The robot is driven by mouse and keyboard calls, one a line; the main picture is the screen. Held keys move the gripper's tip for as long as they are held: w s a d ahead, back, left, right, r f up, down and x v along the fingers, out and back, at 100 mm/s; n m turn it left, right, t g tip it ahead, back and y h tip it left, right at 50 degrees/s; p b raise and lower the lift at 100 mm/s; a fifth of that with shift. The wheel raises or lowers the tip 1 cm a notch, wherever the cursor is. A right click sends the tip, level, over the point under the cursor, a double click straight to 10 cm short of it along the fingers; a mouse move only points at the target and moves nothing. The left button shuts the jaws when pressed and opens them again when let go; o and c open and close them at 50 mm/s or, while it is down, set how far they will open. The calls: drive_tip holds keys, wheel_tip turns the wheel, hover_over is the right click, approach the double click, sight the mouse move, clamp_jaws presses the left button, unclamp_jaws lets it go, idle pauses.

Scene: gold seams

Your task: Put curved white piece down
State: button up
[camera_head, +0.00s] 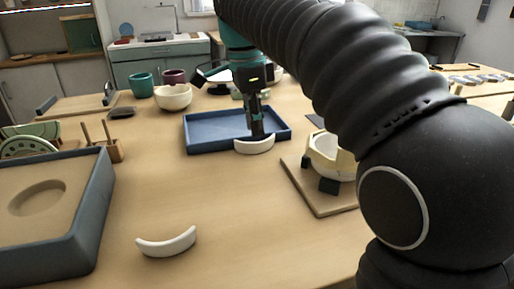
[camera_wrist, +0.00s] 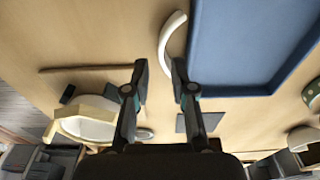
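A curved white piece (camera_head: 254,147) is at the front edge of a blue tray (camera_head: 205,146). In the wrist view the piece (camera_wrist: 164,40) appears to lie on the table beside the tray (camera_wrist: 232,88), its near end close to the right fingertip. My gripper (camera_head: 257,136) is just over the piece; in the wrist view its fingers (camera_wrist: 160,75) are apart with bare table between them. A second curved white piece (camera_head: 168,243) lies alone on the table in front.
A broken pale bowl (camera_head: 325,160) sits among black blocks on a wooden board (camera_head: 310,196) right of the tray. A large grey-blue box (camera_head: 98,215) stands at left. Cups and a cream bowl (camera_head: 173,98) stand behind.

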sight(257, 142)
drive_tip(key=shift+w+d+f+b, duration=0.15)
drive_tip(key=shift+f+b, duration=0.1)
drive_tip(key=shift+f, duration=1.1)
drive_tip(key=shift+w+d+f+b, duration=0.1)
drive_tip(key=shift+d+f+b, duration=0.1)
drive_tip(key=shift+f, duration=1.1)
clamp_jaws()
